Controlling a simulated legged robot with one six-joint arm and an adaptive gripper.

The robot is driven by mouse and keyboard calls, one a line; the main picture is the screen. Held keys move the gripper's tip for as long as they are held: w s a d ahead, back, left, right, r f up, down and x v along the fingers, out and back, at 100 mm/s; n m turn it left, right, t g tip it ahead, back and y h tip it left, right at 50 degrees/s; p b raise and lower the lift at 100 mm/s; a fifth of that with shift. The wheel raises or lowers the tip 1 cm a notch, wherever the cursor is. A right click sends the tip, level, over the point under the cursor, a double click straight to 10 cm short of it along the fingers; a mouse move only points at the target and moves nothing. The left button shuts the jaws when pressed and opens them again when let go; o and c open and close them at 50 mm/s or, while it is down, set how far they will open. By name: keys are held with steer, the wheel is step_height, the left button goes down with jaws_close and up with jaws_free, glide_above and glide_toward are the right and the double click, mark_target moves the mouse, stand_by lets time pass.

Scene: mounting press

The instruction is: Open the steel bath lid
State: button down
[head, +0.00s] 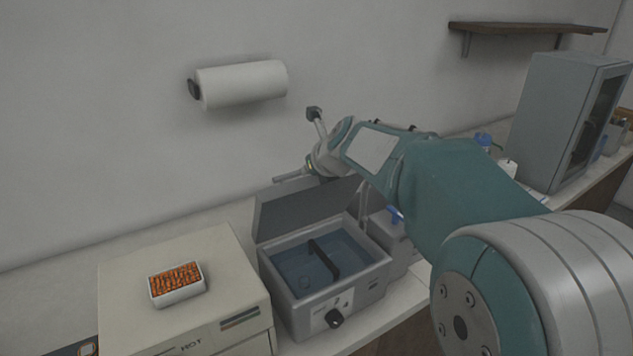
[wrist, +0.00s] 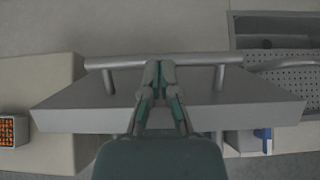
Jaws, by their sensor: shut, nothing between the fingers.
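The steel bath (head: 375,285) stands on the counter with its lid (head: 285,213) raised, tilted up at the back. Bluish water with a black bar across it shows inside. In the wrist view the lid (wrist: 75,115) is a grey slab with a bar handle (wrist: 115,62) on two posts. My gripper (wrist: 159,68) is shut, its fingertips at the middle of the handle, between the posts. It holds nothing; I cannot tell whether it touches the handle or lid. In the head view my wrist is above the raised lid, and the fingertips are hard to make out.
A beige box marked HOT (head: 225,265) stands left of the bath, with a white tray of orange pieces (head: 177,294) on top. A grey item with a blue part (head: 396,214) is close on the right. A paper roll (head: 242,84) hangs on the wall behind.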

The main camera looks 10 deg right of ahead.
steer(key=w+a, duration=0.3)
steer(key=w, duration=0.6)
steer(key=shift+w+f, duration=0.25)
steer(key=shift+w, duration=0.05)
steer(key=shift+a, duration=0.1)
steer(key=v, duration=1)
steer(key=shift+s+r, duration=0.15)
steer(key=shift+r, duration=0.05)
steer(key=s+d+f+n+g+h, duration=0.1)
steer(key=s+f+n, duration=0.3)
steer(key=s+n, duration=0.6)
steer(key=s+d+f+n+g+h, duration=0.1)
steer(key=s+f+n, duration=0.4)
steer(key=s+n, duration=0.6)
steer(key=s+d+f+n+g+h, duration=0.1)
steer(key=s+f+n, duration=0.3)
steer(key=s+n, duration=0.7)
steer(key=s+g, duration=0.1)
steer(key=s, duration=0.3)
steer(key=shift+f, duration=0.3)
